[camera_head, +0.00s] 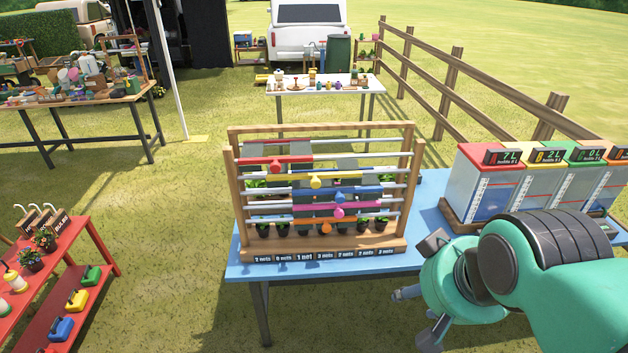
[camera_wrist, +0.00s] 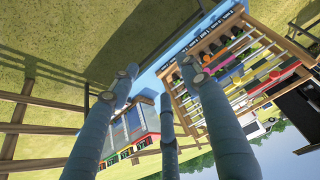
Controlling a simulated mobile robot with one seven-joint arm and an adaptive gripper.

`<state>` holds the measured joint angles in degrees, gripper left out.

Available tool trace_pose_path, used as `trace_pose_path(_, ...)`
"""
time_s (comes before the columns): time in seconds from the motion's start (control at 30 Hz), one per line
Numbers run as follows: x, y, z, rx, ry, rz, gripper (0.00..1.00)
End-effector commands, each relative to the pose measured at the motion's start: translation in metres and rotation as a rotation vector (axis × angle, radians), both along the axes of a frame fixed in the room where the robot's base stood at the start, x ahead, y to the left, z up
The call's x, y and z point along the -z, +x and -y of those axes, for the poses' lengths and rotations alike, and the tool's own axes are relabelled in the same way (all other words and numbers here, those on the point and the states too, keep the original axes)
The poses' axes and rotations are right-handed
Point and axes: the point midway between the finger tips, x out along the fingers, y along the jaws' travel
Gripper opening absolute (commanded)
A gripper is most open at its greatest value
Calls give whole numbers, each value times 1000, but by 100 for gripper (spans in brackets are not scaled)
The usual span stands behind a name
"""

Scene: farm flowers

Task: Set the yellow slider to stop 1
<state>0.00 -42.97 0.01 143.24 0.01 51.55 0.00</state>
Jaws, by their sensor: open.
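The yellow slider (camera_head: 316,182) sits on a pale horizontal rod of the wooden rack (camera_head: 413,195), left of the rack's middle. A row of dark labels (camera_head: 304,257) runs along the rack's base, below the slider. My gripper (camera_head: 418,312) is at the right front of the blue table, apart from the rack and lower than the slider. In the wrist view its fingers (camera_wrist: 165,100) are spread and hold nothing.
A red slider (camera_head: 276,164) is on the rod above; blue, pink and orange sliders are on lower rods. Potted plants (camera_head: 263,229) stand within the rack. Dispensers (camera_head: 490,185) stand at the blue table's (camera_head: 432,225) right. A red shelf (camera_head: 100,260) is at left.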

Motion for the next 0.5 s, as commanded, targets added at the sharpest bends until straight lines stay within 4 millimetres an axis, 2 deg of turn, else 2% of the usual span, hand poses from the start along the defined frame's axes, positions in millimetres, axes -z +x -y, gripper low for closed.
trace_pose_path(0.13,0,7,-2,-5,3,10,47)
trace_pose_path(0.27,1,30,-8,-16,12,41,47)
trace_pose_path(0.37,3,59,-15,-28,23,85,47)
trace_pose_path(0.5,7,112,-31,-48,45,172,47)
